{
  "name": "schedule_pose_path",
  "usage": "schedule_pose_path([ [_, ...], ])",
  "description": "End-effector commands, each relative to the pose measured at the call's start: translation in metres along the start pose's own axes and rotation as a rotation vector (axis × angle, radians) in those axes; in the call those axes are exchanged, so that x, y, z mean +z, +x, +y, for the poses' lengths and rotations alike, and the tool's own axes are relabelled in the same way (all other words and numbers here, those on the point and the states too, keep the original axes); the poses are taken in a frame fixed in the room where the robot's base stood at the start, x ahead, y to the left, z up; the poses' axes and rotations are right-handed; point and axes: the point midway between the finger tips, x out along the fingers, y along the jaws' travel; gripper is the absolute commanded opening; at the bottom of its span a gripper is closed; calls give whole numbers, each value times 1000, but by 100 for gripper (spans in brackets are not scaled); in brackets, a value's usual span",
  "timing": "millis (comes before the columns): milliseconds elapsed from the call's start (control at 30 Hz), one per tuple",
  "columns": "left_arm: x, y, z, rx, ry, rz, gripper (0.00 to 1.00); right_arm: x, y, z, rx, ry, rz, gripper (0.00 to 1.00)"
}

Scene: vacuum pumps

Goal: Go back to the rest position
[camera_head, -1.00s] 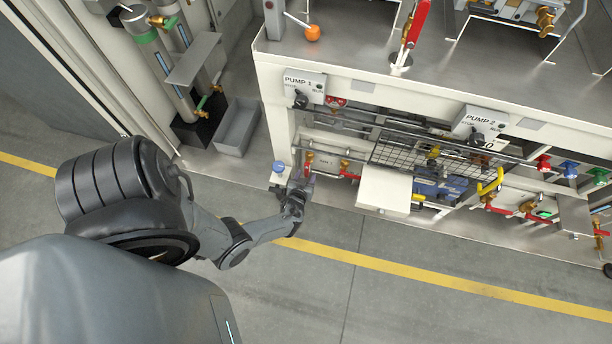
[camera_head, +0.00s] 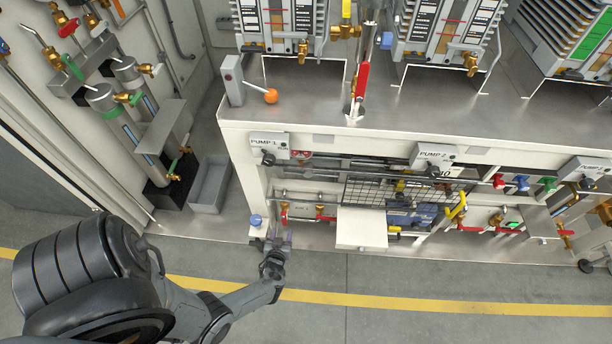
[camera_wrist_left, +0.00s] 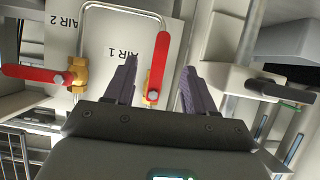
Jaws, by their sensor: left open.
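My left gripper (camera_head: 273,243) is at the lower left front of the pump bench, just below the blue knob (camera_head: 256,220). A second red lever (camera_wrist_left: 32,76) lies sideways on a brass valve to the left. My right gripper is not in view.
The pump bench has a white box (camera_head: 361,228) sticking out at the front and a wire basket (camera_head: 385,193). A grey bin (camera_head: 210,185) stands left of the bench. An orange-knobbed lever (camera_head: 270,96) is on top. The floor in front is clear, with a yellow line (camera_head: 420,302).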

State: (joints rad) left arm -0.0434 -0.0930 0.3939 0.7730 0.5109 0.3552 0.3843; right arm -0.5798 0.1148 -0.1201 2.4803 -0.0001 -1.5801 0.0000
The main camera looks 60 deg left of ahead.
Motion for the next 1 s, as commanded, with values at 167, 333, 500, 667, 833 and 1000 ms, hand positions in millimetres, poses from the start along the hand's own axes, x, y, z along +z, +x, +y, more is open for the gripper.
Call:
schedule_pose_path([
  [167,-15,-1,2,6,2,-10,55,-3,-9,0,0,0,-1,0],
  [333,-68,-9,15,40,17,-66,55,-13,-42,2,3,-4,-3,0],
  [500,-150,-41,49,133,77,-187,55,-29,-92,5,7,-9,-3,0],
  [667,-232,-107,93,263,194,-329,55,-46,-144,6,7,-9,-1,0],
  [833,-306,-205,128,409,368,-474,55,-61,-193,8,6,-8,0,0],
  [1000,-369,-310,142,534,558,-590,55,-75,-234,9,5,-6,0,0],
])
